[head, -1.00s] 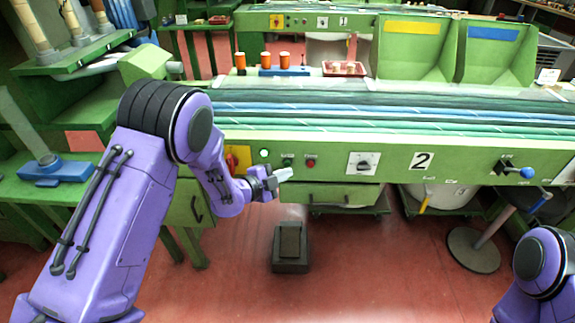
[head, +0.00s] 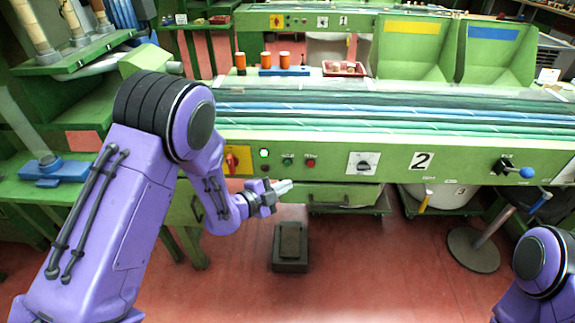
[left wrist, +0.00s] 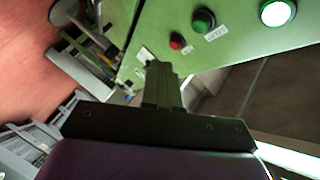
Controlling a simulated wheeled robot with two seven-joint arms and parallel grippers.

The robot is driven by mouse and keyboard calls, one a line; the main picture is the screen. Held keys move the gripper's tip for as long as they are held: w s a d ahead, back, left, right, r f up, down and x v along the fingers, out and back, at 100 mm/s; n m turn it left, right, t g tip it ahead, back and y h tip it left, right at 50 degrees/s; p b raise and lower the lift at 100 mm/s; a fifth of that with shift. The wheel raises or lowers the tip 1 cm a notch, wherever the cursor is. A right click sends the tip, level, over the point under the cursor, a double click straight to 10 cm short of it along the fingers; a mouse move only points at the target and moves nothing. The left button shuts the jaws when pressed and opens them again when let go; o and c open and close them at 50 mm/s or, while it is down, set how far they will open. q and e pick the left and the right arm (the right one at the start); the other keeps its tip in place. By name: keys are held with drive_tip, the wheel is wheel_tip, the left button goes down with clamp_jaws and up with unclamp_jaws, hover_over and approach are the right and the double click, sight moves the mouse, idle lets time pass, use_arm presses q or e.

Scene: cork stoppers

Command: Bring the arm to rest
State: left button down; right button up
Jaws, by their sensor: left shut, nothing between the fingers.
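My left arm comes in from the left in the head view. Its gripper (head: 284,187) points right, in front of the green machine's front panel (head: 440,168) and just under its buttons. The gripper is shut and empty. In the left wrist view the closed fingers (left wrist: 162,82) show in front of the panel, with a red, a green and a lit white button above and to the right. Of my right arm only a purple part shows at the lower right of the head view; its gripper is outside the picture.
A dark pedal block (head: 290,246) stands on the red floor below the gripper. A blue-knobbed lever (head: 526,172) sticks out at the panel's right. A green side table (head: 70,190) stands at the left. The floor in front of the machine is mostly clear.

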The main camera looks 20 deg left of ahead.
idle(0.3)
use_arm(q)
drive_tip(key=s+a+f+n+g+y, duration=0.2)
drive_tip(key=s+a+f+n+y, duration=0.2)
drive_tip(key=s+f+n, duration=0.45)
drive_tip(key=s+a+f+n+g+y, duration=0.2)
drive_tip(key=s+a+f+n+y, duration=0.3)
drive_tip(key=n, duration=0.6)
drive_tip(key=s+f+n+g, duration=0.2)
drive_tip(key=s+f+g, duration=0.1)
drive_tip(key=s, duration=0.8)
drive_tip(key=s+f+n+g+y, duration=0.1)
drive_tip(key=s+f, duration=0.4)
drive_tip(key=s, duration=0.5)
drive_tip(key=a+n+g, duration=0.1)
drive_tip(key=g, duration=0.1)
drive_tip(key=shift+s+f+g, duration=0.3)
drive_tip(key=shift+s+f, duration=0.05)
drive_tip(key=shift+s, duration=0.05)
drive_tip(key=shift+w, duration=0.1)
